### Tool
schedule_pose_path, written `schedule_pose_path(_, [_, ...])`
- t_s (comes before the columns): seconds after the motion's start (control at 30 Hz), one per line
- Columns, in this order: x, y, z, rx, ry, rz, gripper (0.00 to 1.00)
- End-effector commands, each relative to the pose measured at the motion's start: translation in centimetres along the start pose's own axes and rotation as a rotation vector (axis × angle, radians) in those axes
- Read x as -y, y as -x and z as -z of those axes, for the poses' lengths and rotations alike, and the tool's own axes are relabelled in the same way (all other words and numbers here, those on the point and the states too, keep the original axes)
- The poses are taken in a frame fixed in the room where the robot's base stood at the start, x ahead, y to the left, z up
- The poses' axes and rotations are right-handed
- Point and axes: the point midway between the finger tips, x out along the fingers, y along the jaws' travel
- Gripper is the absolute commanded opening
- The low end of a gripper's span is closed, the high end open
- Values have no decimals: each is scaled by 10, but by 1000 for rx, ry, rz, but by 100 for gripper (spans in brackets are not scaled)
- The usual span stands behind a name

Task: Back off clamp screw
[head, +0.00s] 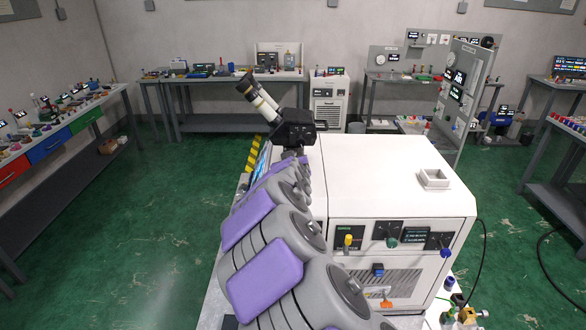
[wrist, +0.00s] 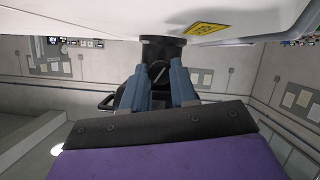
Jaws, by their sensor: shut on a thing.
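In the wrist view my gripper (wrist: 161,70) has its two blue-grey fingers on either side of a dark round part with a light slot-like line, which looks like the clamp screw (wrist: 158,76). The fingers are shut on it, though their exact contact is hard to make out. The screw sits on a dark mount under a black-and-white scope (head: 264,104), which tilts up to the left at the far left edge of the white machine. In the head view my arm reaches to the base of this scope and hides the gripper and the screw.
The white machine cabinet (head: 375,175) fills the right of my arm, with a small square tray (head: 433,179) on top and knobs on its front panel. A yellow warning label (wrist: 200,28) is close by in the wrist view. Green floor (head: 140,220) is open to the left.

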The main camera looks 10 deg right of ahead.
Motion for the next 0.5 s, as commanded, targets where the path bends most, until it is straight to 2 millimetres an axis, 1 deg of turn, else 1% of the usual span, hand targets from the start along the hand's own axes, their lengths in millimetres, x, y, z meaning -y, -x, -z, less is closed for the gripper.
schedule_pose_path(0.23, [2,0,1,-2,5,1,0])
schedule_pose_path(0.27, [2,0,1,-2,5,1,29])
schedule_pose_path(0.5, [1,0,1,-1,4,1,52])
